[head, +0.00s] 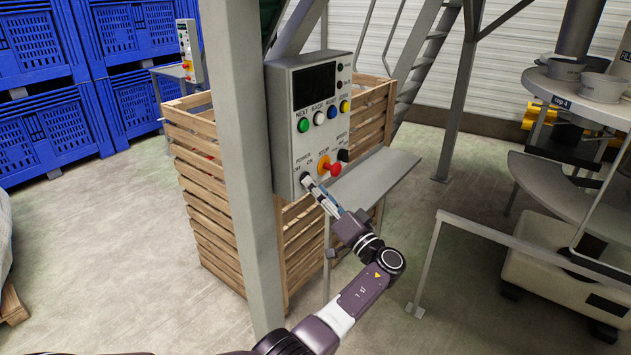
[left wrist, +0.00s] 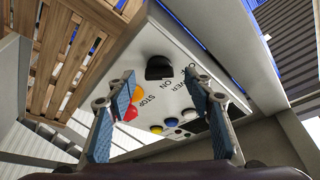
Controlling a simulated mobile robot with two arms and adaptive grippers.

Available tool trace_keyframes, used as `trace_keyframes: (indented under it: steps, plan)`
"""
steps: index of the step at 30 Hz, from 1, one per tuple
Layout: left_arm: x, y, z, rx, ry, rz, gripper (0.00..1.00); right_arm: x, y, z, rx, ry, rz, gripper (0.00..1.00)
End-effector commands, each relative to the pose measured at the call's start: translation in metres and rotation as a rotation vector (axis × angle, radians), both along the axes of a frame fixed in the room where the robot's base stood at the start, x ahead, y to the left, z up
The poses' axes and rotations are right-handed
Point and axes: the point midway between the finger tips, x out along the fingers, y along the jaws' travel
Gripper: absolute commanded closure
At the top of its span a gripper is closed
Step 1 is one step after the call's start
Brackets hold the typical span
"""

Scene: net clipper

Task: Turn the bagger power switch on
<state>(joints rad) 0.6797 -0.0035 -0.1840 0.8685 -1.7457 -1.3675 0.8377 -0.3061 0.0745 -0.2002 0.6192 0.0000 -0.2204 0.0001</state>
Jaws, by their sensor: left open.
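The grey bagger control box (head: 284,130) is fixed beside a grey post. In the head view my gripper largely hides this switch, at the panel's lower left. My left gripper (head: 306,181) is at the panel face. In the left wrist view its two blue-padded fingers (left wrist: 158,85) are apart, one on each side of the knob. I cannot tell whether they touch it or which setting it points to. My right gripper is not in view.
A red stop button (head: 335,169) and black speed knob (head: 343,155) sit right of the switch. Green, white, blue and yellow buttons are above. The grey post (head: 243,150) stands close at left. A wooden crate (head: 205,190) is behind, and a metal ledge (head: 372,185) is at right.

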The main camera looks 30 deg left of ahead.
Motion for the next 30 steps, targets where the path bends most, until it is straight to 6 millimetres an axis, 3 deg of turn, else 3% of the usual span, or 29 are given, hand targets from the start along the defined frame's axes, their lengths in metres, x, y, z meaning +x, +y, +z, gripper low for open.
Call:
trace_keyframes:
  steps: [6, 14, 25, 30]
  plan:
    - [0.007, 0.017, 0.005, 0.0, 0.002, 0.0, 0.52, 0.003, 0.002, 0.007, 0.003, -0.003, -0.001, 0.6]
    - [0.007, 0.018, 0.004, -0.001, 0.002, -0.001, 0.52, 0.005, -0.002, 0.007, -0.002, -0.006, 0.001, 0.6]
    - [0.007, 0.018, 0.004, -0.001, 0.002, -0.001, 0.92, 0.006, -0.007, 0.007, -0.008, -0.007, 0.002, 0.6]
    - [0.007, 0.018, 0.004, 0.0, 0.007, -0.001, 0.94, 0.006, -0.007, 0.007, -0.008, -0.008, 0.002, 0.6]
